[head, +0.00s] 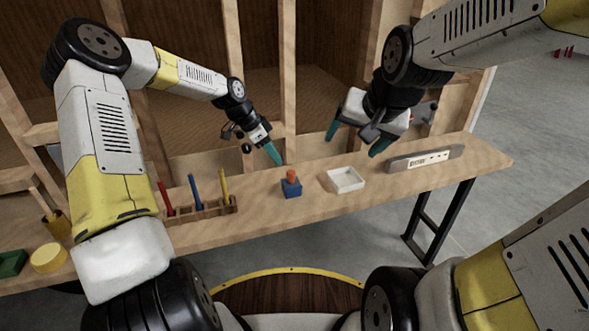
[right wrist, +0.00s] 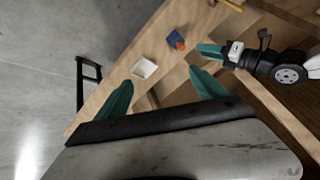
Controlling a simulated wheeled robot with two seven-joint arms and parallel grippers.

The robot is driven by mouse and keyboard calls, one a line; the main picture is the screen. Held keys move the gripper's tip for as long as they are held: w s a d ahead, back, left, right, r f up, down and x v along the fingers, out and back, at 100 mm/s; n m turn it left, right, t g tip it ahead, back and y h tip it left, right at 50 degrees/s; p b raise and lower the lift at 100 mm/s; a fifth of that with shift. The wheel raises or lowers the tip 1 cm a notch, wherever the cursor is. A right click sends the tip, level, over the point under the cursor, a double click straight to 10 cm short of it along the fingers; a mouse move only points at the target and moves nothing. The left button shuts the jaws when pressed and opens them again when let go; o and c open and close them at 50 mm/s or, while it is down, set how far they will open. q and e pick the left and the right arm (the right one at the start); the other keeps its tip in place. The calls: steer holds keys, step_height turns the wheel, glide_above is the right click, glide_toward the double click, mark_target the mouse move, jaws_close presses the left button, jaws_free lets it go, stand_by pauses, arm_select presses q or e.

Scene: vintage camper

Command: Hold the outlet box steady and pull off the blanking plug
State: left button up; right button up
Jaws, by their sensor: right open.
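The blue outlet box (head: 291,191) stands on the wooden bench, left of a white tray. The orange blanking plug (head: 291,177) sits upright in its top. The box (right wrist: 175,36) and plug (right wrist: 180,45) also show in the right wrist view. My left gripper (head: 276,157) hangs just behind and above the box, apart from it; its fingers overlap, so its opening is unclear. It also appears beside the plug in the right wrist view (right wrist: 207,51). My right gripper (head: 356,141) is open and empty, above the bench behind the white tray.
The white tray (head: 358,186) is right of the box and looks empty. A grey power strip (head: 397,164) lies further right. A wooden rack (head: 210,208) with several coloured tools stands left. A yellow round item (head: 49,257) and green block (head: 12,262) are far left.

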steer(key=w+a+f+m, duration=0.2)
steer(key=w+f+m, duration=0.2)
steer(key=w+f, duration=0.45)
steer(key=m+t+y, duration=0.3)
steer(key=m+y, duration=0.1)
steer(key=m, duration=0.8)
glide_above(291, 188)
steer(key=s+d, duration=0.4)
steer(key=s, duration=0.1)
step_height(291, 188, down, 16)
steer(key=f+m, duration=0.2)
steer(key=m, duration=0.1)
steer(key=a+f+m+t, duration=0.1)
steer(key=f+m, duration=0.1)
steer(key=m, duration=0.1)
steer(key=w+a+f+m+t, duration=0.1)
steer(key=f+m, duration=0.1)
steer(key=m, duration=0.1)
steer(key=shift+f+h, duration=0.1)
steer(key=shift+h, duration=0.2)
steer(key=m, duration=0.2)
steer(key=f+m+t, duration=0.1)
steer(key=shift+w+d+f+m+h, duration=0.1)
steer(key=shift+d+f+m+h, duration=0.05)
steer(key=shift+m+h, duration=0.2)
steer(key=shift+w+f+m, duration=0.1)
steer(key=shift+w+m, duration=0.05)
steer(key=shift+m, duration=0.1)
steer(key=x, duration=0.7)
steer(key=shift+w, duration=0.25)
